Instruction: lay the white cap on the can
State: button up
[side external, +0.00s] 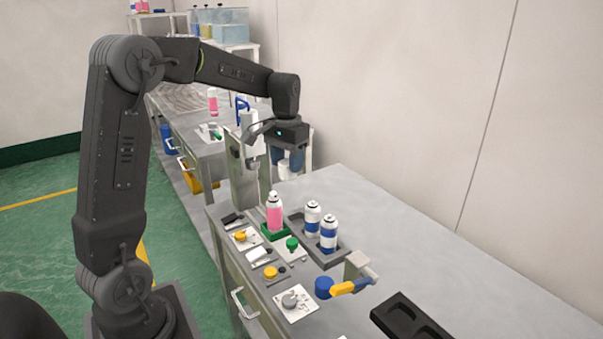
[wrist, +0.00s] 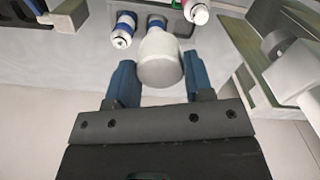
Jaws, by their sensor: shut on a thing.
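My gripper (side external: 287,160) is shut on the white cap (wrist: 160,60), which sits between its two blue fingers in the wrist view. In the side view the cap (side external: 284,168) is partly hidden by the fingers, held in the air. Two white-and-blue cans (side external: 312,217) (side external: 328,234) stand upright in a grey tray (side external: 300,225). In the wrist view one such can (wrist: 123,30) shows left of the cap, and the other is mostly hidden behind it.
A panel of yellow, green and grey knobs (side external: 270,271) lines the bench's left edge. A blue-and-yellow fixture (side external: 343,287) and a dark slotted tray (side external: 410,322) stand nearer the camera. The bench (side external: 420,240) is bare on the right. A grey-white machine (side external: 245,150) stands left of my gripper.

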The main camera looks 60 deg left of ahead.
jog(key=a+n, duration=0.2)
jog(key=a, duration=0.4)
send_over(273, 193)
notch_tip(273, 193, down, 4)
jog(key=shift+f, duration=2.95)
jog(key=shift+f, duration=0.15)
jog(key=o, duration=0.7)
jog(key=shift+r, duration=6.05)
